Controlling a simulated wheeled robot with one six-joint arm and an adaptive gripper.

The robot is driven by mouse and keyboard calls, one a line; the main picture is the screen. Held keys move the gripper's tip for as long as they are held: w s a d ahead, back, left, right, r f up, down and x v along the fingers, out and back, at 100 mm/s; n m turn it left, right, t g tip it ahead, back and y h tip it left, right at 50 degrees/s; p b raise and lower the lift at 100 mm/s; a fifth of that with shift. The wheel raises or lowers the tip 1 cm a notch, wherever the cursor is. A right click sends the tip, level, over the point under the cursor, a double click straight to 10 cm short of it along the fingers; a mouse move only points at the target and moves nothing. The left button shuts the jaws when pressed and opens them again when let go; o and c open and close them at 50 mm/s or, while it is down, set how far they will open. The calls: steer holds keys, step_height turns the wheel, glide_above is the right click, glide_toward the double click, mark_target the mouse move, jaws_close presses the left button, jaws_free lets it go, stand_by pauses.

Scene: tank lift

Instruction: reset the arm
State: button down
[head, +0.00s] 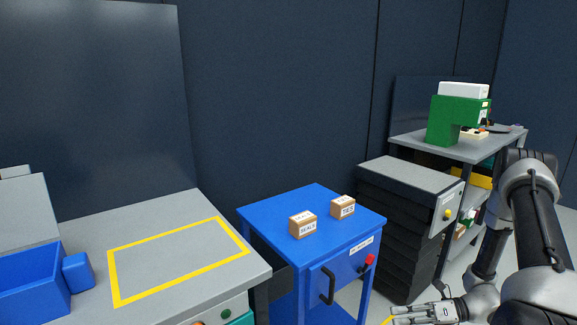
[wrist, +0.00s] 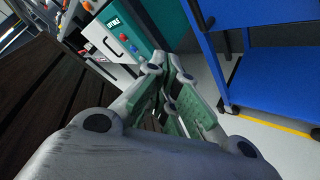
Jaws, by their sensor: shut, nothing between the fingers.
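My gripper (head: 412,314) is at the bottom right of the head view, low beside the blue cabinet and pointing left. In the wrist view my gripper (wrist: 172,72) has its fingers together, with nothing held between them. My arm comes in from the right edge of the head view, bent at the elbow. The fingertips are apart from the cabinet in both views.
A blue cabinet (head: 318,253) with two small boxes (head: 303,225) (head: 343,207) on top stands mid-view. A grey bench (head: 190,219) with a yellow outlined area is left. A dark stack (head: 395,236) and a shelf (head: 413,140) with a green object (head: 453,122) stand right.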

steer(key=s+d+r+n+g+h, duration=0.3)
steer(key=s+d+r+n+h, duration=0.15)
steer(key=r+n, duration=0.65)
steer(key=s+d+r+n+g+h, duration=0.3)
steer(key=s+r+n+h, duration=0.25)
steer(key=r+n, duration=0.5)
steer(key=s+a+r+n+t+h, duration=0.1)
steer(key=r+n+t, duration=0.3)
steer(key=r, duration=0.5)
steer(key=s+a+r+n+t+h, duration=0.1)
steer(key=s+r+n+t+h, duration=0.3)
steer(key=r, duration=0.6)
steer(key=shift+a+t, duration=0.2)
steer(key=shift+t, duration=0.1)
